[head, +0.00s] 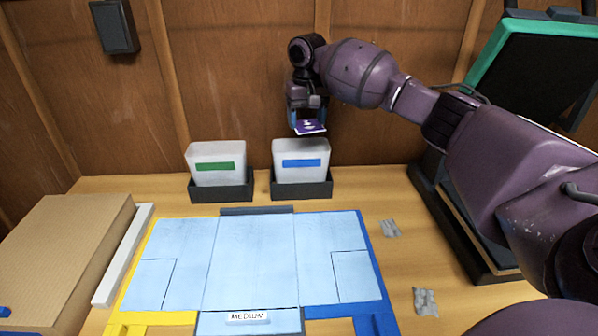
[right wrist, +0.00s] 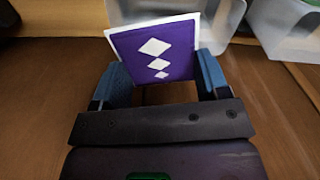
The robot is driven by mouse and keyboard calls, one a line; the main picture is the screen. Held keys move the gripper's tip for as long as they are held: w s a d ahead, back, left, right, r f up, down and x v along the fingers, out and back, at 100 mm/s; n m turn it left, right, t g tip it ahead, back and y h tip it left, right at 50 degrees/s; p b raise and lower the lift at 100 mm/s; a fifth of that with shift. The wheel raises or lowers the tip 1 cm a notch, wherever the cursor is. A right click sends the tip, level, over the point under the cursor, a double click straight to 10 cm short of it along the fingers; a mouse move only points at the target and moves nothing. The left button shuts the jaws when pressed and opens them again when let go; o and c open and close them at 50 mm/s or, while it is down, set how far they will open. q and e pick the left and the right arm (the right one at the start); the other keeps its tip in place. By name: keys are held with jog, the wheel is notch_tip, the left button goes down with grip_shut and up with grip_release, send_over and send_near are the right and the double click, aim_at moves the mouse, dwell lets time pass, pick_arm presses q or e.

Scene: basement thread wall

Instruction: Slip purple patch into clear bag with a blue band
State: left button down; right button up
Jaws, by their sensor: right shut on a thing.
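The purple patch (head: 311,127) with white diamonds and a white edge is held in my right gripper (head: 305,112), which is shut on it. It also shows between the blue fingers in the right wrist view (right wrist: 155,52). The clear bag with a blue band (head: 301,155) stands upright in a dark holder (head: 302,189) at the back of the table. The patch is above this bag's opening, apart from it in the head view. My left gripper is not in view.
A clear bag with a green band (head: 217,156) stands to the left in another dark holder (head: 222,189). A light blue folded sheet (head: 250,262) covers the middle of the table. A cardboard box (head: 62,250) is at left.

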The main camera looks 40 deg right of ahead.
aim_at(306, 123)
notch_tip(306, 123, down, 3)
jog(key=shift+w+f+b, duration=0.1)
jog(key=shift+b, duration=0.45)
jog(key=shift+f+b, duration=0.55)
jog(key=shift+f, duration=0.2)
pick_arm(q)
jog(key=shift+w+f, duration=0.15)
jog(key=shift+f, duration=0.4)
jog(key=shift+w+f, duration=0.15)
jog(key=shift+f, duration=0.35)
pick_arm(e)
jog(key=shift+r, duration=0.1)
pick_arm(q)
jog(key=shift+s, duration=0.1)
pick_arm(e)
jog(key=o, duration=1)
jog(key=shift+c, duration=0.2)
jog(key=shift+r, duration=0.5)
notch_tip(306, 123, up, 8)
jog(key=shift+r+p, duration=0.2)
jog(key=shift+p, duration=0.9)
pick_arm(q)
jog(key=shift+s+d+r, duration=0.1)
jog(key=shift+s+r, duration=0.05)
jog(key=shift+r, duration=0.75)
pick_arm(e)
jog(key=shift+r, duration=0.7)
